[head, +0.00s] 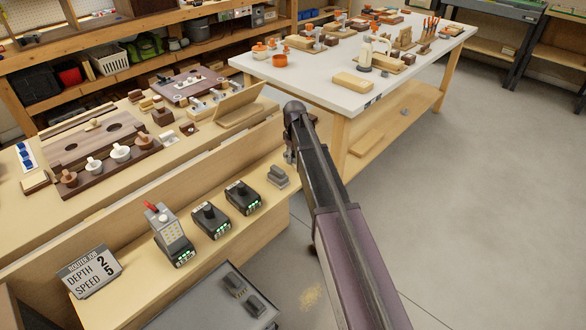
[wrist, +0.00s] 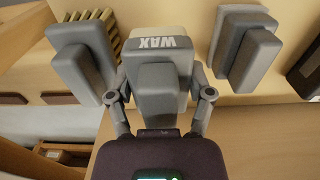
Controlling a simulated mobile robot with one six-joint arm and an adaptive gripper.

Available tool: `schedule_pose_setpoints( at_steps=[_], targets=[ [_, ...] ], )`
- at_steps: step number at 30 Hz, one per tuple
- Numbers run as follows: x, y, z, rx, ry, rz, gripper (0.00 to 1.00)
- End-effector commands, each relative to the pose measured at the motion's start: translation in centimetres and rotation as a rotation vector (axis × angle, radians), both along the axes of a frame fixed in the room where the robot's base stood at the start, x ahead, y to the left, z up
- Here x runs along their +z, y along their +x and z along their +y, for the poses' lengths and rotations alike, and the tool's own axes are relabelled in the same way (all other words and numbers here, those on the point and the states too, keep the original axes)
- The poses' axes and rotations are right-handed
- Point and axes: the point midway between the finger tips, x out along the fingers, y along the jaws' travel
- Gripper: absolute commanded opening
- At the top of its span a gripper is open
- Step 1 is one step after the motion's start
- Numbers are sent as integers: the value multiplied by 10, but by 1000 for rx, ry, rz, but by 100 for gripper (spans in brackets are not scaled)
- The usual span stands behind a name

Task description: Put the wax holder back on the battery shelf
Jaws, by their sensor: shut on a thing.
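In the wrist view, the grey wax holder (wrist: 157,70) with a white "WAX" label sits between the fingers of my gripper (wrist: 160,88), which is shut on it. A pale block shows behind the label. In the head view, my arm hides most of the gripper and I cannot make out the wax holder. The battery shelf (head: 140,276) is the light wood ledge at the lower left, holding black batteries (head: 212,220) with green lights. A small grey holder (head: 278,176) stands at the ledge's right end.
In the wrist view, a grey holder with bristles (wrist: 85,62) is left of the wax holder and another grey holder (wrist: 243,50) is right. In the head view, a "DEPTH SPEED" sign (head: 90,270) stands on the ledge. A white-topped table (head: 310,88) is behind my arm.

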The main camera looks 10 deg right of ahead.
Motion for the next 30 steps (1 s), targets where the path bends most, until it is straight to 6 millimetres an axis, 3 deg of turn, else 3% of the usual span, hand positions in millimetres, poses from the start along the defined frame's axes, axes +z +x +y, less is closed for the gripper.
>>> schedule_pose_setpoints(
  at_steps=[13,30],
  targets=[
    [-3,0,0,0,0,0,29],
    [-38,0,0,0,0,0,29]
  ],
)
